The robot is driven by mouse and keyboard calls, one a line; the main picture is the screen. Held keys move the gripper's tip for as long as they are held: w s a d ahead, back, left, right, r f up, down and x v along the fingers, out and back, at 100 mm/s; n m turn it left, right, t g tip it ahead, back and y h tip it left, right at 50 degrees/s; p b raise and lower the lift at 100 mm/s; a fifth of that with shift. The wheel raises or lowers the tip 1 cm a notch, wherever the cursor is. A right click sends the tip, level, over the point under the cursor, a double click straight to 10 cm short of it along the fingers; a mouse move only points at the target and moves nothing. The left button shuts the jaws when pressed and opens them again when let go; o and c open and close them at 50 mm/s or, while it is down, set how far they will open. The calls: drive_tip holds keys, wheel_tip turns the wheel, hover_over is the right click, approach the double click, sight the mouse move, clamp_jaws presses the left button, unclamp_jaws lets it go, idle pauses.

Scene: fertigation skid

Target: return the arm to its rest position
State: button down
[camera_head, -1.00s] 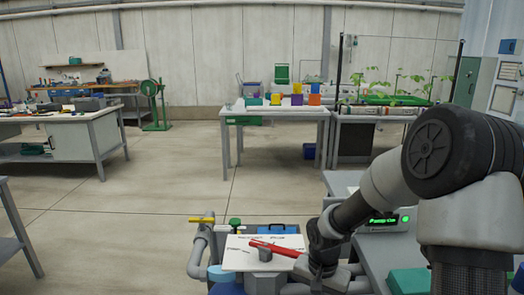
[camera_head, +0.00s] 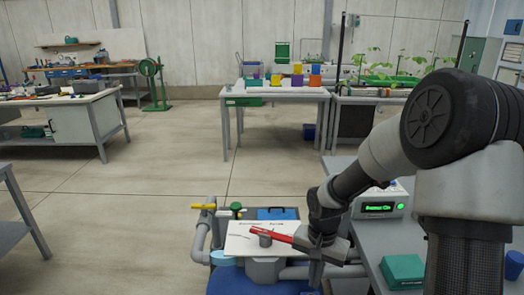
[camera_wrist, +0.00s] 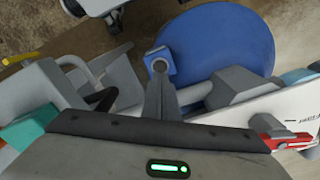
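My arm comes in from the right in the head view, bent at its elbow, with the forearm reaching down and left. My gripper (camera_head: 318,250) is low over the skid, at the right edge of a white panel (camera_head: 240,245). A red lever-like bar (camera_head: 281,236) lies across that panel beside a grey knob (camera_head: 265,238). Its right end meets the gripper's outline, and I cannot tell whether they touch. In the wrist view the red part (camera_wrist: 285,138) is at the right edge, apart from the central grey finger-like part. The fingertips are not clear enough to show their opening.
A green-lit display box (camera_head: 383,203) and a teal box (camera_head: 402,271) are on the bench at right. Pipes with a yellow handle (camera_head: 203,206) stand left of the panel. A blue round lid (camera_wrist: 225,40) is below the wrist.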

drive_tip(key=shift+r, duration=0.55)
drive_tip(key=s+d+r+n+t+h, duration=0.1)
drive_tip(key=s+r, duration=0.2)
drive_tip(key=r, duration=0.5)
drive_tip(key=s+d+r+n+t+h, duration=0.15)
drive_tip(key=s+r, duration=0.25)
drive_tip(key=r, duration=0.4)
drive_tip(key=s+a+r+n+t+y, duration=0.2)
drive_tip(key=s+r+n+t+y, duration=0.1)
drive_tip(key=s+r, duration=0.7)
wheel_tip(320, 180, up, 19)
drive_tip(key=s+p, duration=0.1)
drive_tip(key=p, duration=1.9)
drive_tip(key=shift+s+a+f, duration=0.2)
drive_tip(key=shift+a, duration=0.05)
drive_tip(key=shift+n+h, duration=0.25)
